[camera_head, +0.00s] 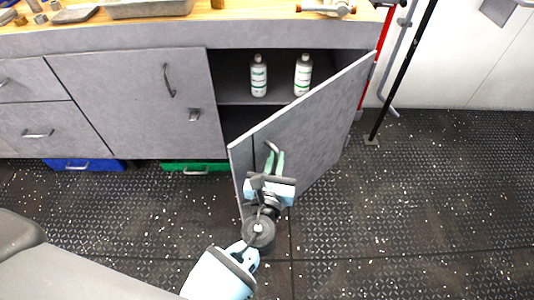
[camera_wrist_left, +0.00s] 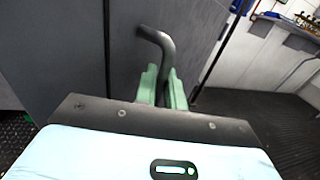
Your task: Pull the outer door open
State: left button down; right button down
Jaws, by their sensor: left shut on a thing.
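The outer door (camera_head: 318,127) is a grey cabinet door hinged on its right side. It stands swung well open, out from the cabinet front. Its dark bar handle (camera_head: 271,147) is near the free edge. My left gripper (camera_head: 274,163) has green fingers and is shut on the handle. In the left wrist view the curved handle (camera_wrist_left: 157,38) rises out from between the green fingers (camera_wrist_left: 163,88), with the door panel (camera_wrist_left: 190,30) behind. The lower part of the handle is hidden by the gripper. My right gripper is not seen.
Two white bottles (camera_head: 258,76) (camera_head: 303,75) stand on the shelf inside the open cabinet. A closed door (camera_head: 135,100) and drawers (camera_head: 38,128) are to the left. Blue (camera_head: 84,165) and green (camera_head: 195,167) drawers sit below. A black pole (camera_head: 404,68) stands right; the floor (camera_head: 430,220) there is clear.

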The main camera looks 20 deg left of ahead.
pick_arm(q)
jog(key=shift+s+d, duration=0.3)
jog(key=shift+d, duration=0.5)
jog(key=shift+r, duration=0.1)
jog(key=c, duration=1.8)
grip_release()
jog(key=shift+c, duration=0.2)
jog(key=s, duration=0.7)
jog(key=shift+s+d, duration=0.3)
jog(key=shift+s, duration=0.05)
jog(key=shift+c, duration=0.4)
